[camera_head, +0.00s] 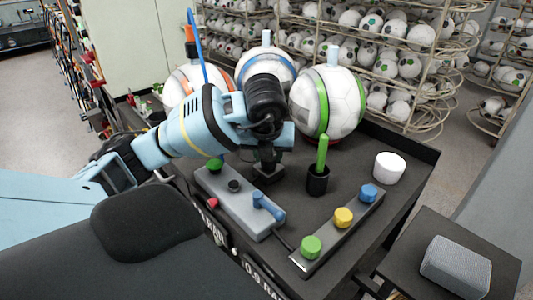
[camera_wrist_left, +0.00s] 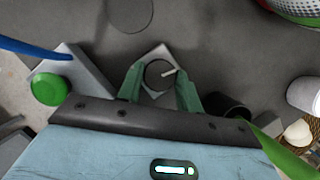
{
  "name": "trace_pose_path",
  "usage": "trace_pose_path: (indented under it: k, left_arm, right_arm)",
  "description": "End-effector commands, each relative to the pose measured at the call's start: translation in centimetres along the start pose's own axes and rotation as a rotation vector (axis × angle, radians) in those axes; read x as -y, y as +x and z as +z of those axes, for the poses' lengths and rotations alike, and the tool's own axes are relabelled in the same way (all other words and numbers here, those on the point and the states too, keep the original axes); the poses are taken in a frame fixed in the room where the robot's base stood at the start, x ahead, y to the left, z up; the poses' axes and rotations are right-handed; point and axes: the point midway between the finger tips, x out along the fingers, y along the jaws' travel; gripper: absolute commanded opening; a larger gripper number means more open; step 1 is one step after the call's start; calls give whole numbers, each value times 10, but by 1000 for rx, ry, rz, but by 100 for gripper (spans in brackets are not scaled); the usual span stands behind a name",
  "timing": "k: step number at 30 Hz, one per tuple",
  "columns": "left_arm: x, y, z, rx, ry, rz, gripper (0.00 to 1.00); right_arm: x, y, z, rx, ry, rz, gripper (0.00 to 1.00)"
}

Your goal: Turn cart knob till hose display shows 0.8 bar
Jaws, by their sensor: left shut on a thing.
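The cart knob (camera_wrist_left: 158,76) is a dark round knob with a pale pointer mark towards the upper right, on a light square base. My left gripper (camera_wrist_left: 160,84) has its green fingers on either side of it, shut on it. In the head view my left gripper (camera_head: 267,160) hides the knob above a small black base (camera_head: 268,173) on the cart top. Two displays are on the cart's front edge. The lower one (camera_head: 262,276) seems to read 0.9 and is cut by the frame edge. The upper one (camera_head: 214,228) is hard to read. I cannot tell which is the hose display.
A grey box (camera_head: 235,200) with a green button and a blue lever lies left of a strip (camera_head: 335,230) with green, yellow and blue knobs. A green stick stands in a black cup (camera_head: 317,181). Several balls (camera_head: 330,100) stand behind. A white cylinder (camera_head: 389,167) is at right.

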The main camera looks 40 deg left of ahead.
Motion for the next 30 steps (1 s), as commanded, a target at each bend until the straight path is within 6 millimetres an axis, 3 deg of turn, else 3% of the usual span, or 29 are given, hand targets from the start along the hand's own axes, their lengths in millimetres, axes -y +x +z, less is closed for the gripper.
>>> trace_pose_path:
  k: [15,16,20,30]
  left_arm:
    - [0,-1,1,2,-16,5,13]
    - [0,-1,1,2,-16,5,40]
    - [0,-1,0,1,-16,5,57]
    - [0,-3,0,1,-15,5,57]
  right_arm:
    - [1,0,-1,-2,8,2,0]
    - [2,0,-1,-2,9,2,0]
    - [2,0,-1,-2,11,2,0]
    - [2,0,-1,-2,12,2,0]
